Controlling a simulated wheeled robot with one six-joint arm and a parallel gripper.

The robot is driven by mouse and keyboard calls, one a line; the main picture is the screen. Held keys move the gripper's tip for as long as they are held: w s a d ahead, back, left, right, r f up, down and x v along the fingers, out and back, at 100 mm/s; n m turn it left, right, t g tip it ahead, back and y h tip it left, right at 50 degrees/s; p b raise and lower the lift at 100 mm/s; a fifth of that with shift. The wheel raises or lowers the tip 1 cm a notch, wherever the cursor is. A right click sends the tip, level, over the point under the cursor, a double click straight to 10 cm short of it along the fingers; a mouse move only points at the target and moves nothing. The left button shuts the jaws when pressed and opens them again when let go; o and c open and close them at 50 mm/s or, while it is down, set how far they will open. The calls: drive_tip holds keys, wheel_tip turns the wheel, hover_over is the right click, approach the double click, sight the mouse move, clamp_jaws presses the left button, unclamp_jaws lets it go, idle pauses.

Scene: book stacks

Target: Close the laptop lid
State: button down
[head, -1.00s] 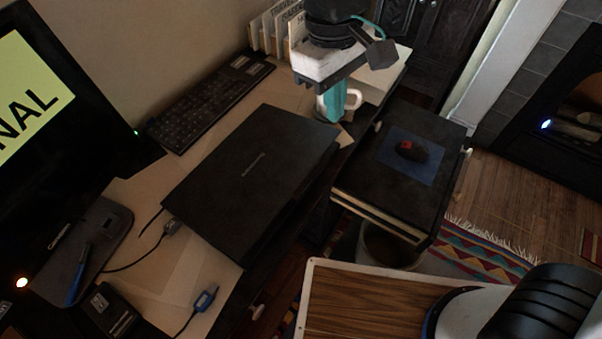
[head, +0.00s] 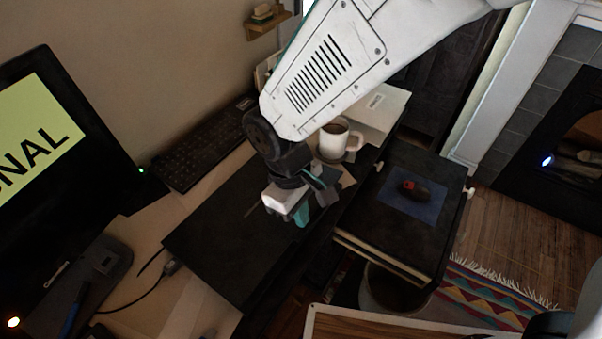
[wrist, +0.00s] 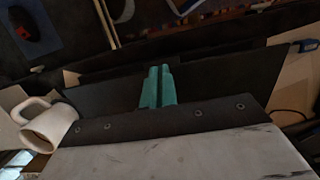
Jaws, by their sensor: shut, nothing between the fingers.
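The laptop (head: 215,250) is a dark, flat shape on the desk. In the head view I see the outer face of its lid, lying low and looking nearly flat; I cannot tell whether it is fully closed. My arm and gripper cover its right part. My gripper (head: 302,214) has teal fingers that point down at the laptop's right front edge; contact is unclear. In the wrist view the shut, empty fingers (wrist: 160,76) stand against the dark laptop surface (wrist: 100,97).
A white mug (head: 332,140) stands behind the gripper and shows in the wrist view (wrist: 50,125). A keyboard (head: 205,152) lies behind the laptop, and a monitor (head: 60,170) stands left. A lower cabinet top (head: 400,235) is at the right with a blue mat (head: 415,205).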

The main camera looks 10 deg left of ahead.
sight(306, 232)
drive_tip(key=shift+d+f, duration=0.15)
drive_tip(key=shift+f, duration=0.75)
drive_tip(key=shift+f, duration=0.1)
drive_tip(key=f, duration=0.3)
drive_tip(key=d+f, duration=0.1)
drive_tip(key=shift+s+f, duration=0.3)
drive_tip(key=shift+f, duration=0.1)
drive_tip(key=shift+s+d+f, duration=0.1)
drive_tip(key=shift+d+f, duration=0.1)
wheel_tip(306, 232, up, 15)
drive_tip(key=shift+f, duration=0.2)
